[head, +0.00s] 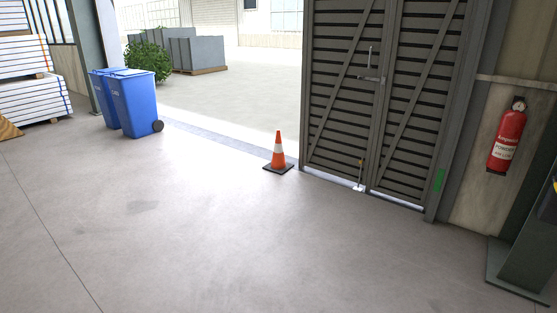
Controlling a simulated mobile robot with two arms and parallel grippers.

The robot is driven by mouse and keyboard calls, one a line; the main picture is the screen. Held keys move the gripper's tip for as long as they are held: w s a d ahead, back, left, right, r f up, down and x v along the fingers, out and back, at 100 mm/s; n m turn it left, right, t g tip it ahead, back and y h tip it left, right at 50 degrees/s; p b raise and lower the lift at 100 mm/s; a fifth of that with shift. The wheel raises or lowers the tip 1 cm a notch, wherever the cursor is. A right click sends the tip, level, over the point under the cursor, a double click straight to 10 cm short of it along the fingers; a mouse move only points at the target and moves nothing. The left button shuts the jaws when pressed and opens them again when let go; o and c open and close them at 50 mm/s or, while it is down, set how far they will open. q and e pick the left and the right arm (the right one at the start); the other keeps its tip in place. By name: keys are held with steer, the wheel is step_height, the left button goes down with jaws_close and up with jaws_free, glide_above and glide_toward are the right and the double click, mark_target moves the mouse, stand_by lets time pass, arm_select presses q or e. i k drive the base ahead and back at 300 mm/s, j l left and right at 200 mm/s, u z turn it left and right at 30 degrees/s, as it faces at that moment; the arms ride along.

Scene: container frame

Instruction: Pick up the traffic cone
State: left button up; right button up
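An orange traffic cone (278,152) with a white band and a dark square base stands upright on the concrete floor in the head view. It is just left of the dark slatted doors, beside the open doorway's threshold. It is some distance from me, and nothing covers it. Neither of my grippers shows in this view.
Two blue wheeled bins (133,101) stand left of the doorway, near stacked white boards (34,98). The dark slatted doors (375,100) rise right of the cone. A red fire extinguisher (507,137) hangs on the right wall. The floor in front of the cone is clear.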

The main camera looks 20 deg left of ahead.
mark_target(277, 165)
steer(key=i+j+u, duration=0.2)
steer(key=i, duration=0.15)
steer(key=i+u, duration=0.5)
steer(key=i, duration=2)
